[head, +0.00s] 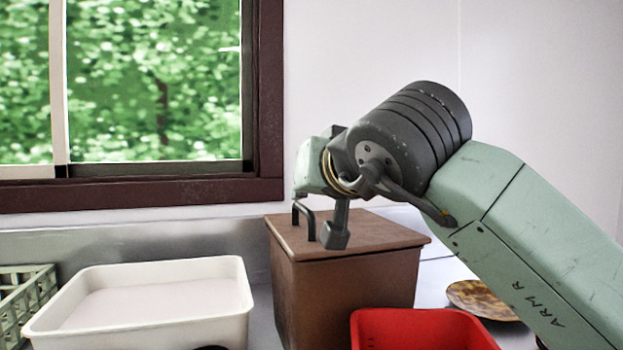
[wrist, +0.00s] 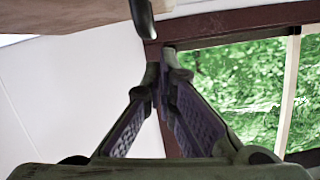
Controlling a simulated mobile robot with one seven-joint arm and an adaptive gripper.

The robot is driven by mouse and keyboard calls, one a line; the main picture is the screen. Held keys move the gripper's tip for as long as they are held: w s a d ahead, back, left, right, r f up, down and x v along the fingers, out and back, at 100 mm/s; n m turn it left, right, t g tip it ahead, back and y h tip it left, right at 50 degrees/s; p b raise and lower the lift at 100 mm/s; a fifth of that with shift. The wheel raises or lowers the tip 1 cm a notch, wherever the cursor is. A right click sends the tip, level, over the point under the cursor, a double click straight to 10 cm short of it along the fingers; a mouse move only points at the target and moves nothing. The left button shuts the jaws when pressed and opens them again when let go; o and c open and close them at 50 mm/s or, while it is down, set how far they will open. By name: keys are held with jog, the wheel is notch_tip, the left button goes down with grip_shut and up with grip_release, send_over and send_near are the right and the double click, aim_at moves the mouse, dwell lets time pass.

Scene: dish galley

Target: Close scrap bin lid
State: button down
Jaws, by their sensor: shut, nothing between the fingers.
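The scrap bin (head: 345,295) is a brown box standing against the back wall in the head view. Its brown lid (head: 385,232) lies flat across the top, with no gap visible at the front edge. A black bar handle (head: 304,221) rises at the lid's left side; a dark handle also shows at the top of the wrist view (wrist: 143,17). My gripper (head: 335,238) is over the lid, just right of the handle, fingers low near the lid surface. Whether it touches cannot be told. In the wrist view my gripper (wrist: 164,62) is shut and empty, its fingertips together.
A white tub (head: 140,315) stands left of the bin, with a pale green rack (head: 25,300) beyond it. A red bin (head: 420,330) sits in front. A brownish plate (head: 482,298) lies at right, partly behind my arm. A window (head: 150,90) is behind.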

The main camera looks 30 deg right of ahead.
jog(key=shift+a+f, duration=0.2)
jog(key=shift+f, duration=0.2)
jog(key=s+a+r+p, duration=0.1)
jog(key=s+a+r, duration=0.2)
jog(key=s+r, duration=0.3)
jog(key=v, duration=0.3)
dwell(0.4)
jog(key=shift+f, duration=0.2)
